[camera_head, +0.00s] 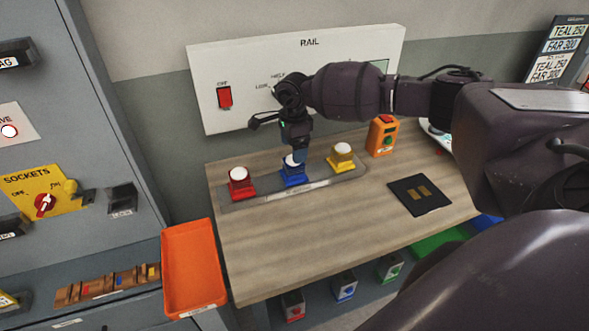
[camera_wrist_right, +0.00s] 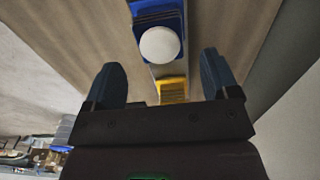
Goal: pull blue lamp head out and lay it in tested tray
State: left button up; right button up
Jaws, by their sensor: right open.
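The blue lamp head (camera_head: 293,178), a blue square base with a white dome, sits in the middle of a grey strip (camera_head: 236,207) on the wooden table. My right gripper (camera_head: 297,152) is just above it, pointing down and partly hiding its dome. In the right wrist view the gripper (camera_wrist_right: 163,78) is open and empty, and the white dome of the blue lamp head (camera_wrist_right: 160,44) lies beyond the fingertips, between their lines. An orange tray (camera_head: 190,268) stands left of the table; its label is too small to read. My left gripper is not in view.
A red lamp head (camera_head: 241,184) and a yellow one (camera_head: 342,157) flank the blue one. An orange box (camera_head: 381,136) and a black pad (camera_head: 419,194) are to the right. Green (camera_head: 440,241) and blue (camera_head: 487,225) surfaces show beyond the table's right edge. The table front is clear.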

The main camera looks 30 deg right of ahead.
aim_at(293, 167)
notch_tip(293, 167, down, 6)
jog(key=b, duration=0.4)
jog(key=shift+f, duration=0.25)
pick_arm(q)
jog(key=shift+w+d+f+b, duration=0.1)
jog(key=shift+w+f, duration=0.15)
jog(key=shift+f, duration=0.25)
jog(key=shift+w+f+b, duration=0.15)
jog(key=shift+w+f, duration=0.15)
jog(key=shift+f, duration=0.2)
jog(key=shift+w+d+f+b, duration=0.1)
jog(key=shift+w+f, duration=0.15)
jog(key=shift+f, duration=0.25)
pick_arm(e)
jog(key=shift+f, duration=0.55)
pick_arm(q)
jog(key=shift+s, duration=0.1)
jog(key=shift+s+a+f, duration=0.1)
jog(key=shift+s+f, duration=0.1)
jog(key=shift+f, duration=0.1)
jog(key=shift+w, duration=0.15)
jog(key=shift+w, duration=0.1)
pick_arm(e)
jog(key=shift+c, duration=0.7)
jog(key=c, duration=1.1)
jog(key=shift+o, duration=0.2)
